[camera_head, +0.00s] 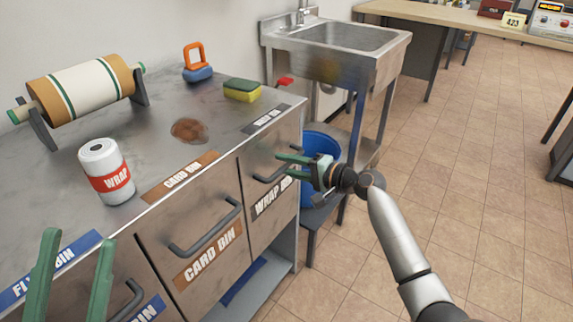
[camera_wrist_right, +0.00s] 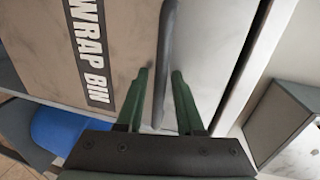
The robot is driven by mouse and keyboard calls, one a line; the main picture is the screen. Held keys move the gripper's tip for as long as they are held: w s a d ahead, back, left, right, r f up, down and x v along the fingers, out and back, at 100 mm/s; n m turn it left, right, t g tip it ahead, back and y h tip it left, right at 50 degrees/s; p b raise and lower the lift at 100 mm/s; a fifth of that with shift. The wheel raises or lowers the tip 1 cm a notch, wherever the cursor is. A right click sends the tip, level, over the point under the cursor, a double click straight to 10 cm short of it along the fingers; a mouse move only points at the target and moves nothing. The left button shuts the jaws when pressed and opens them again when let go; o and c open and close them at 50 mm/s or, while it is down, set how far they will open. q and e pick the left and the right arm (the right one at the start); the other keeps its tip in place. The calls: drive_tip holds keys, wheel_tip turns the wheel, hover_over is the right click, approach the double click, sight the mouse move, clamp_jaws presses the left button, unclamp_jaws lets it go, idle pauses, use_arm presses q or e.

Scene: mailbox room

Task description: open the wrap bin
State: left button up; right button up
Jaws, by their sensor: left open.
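The wrap bin (camera_head: 257,225) is a grey metal front at the right end of the counter, labelled WRAP BIN, and looks closed. Its dark bar handle (camera_wrist_right: 168,35) is mostly hidden behind my right gripper in the head view. My right gripper (camera_head: 284,165) is at this handle. In the right wrist view its green fingers (camera_wrist_right: 161,75) stand on either side of the bar, with narrow gaps, so it looks open around it. My left gripper (camera_head: 76,238) is open and empty at the lower left, in front of the flat-labelled bin.
The card bin (camera_head: 160,245) with its handle adjoins on the left. On the counter are a wrap bottle (camera_head: 100,160), a roll on a stand (camera_head: 85,90), a sponge (camera_head: 242,90) and a brown stain (camera_head: 188,130). A sink (camera_head: 335,50) and blue bucket (camera_head: 318,150) stand right; floor there is clear.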

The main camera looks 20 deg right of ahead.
clamp_jaws()
idle(1.1)
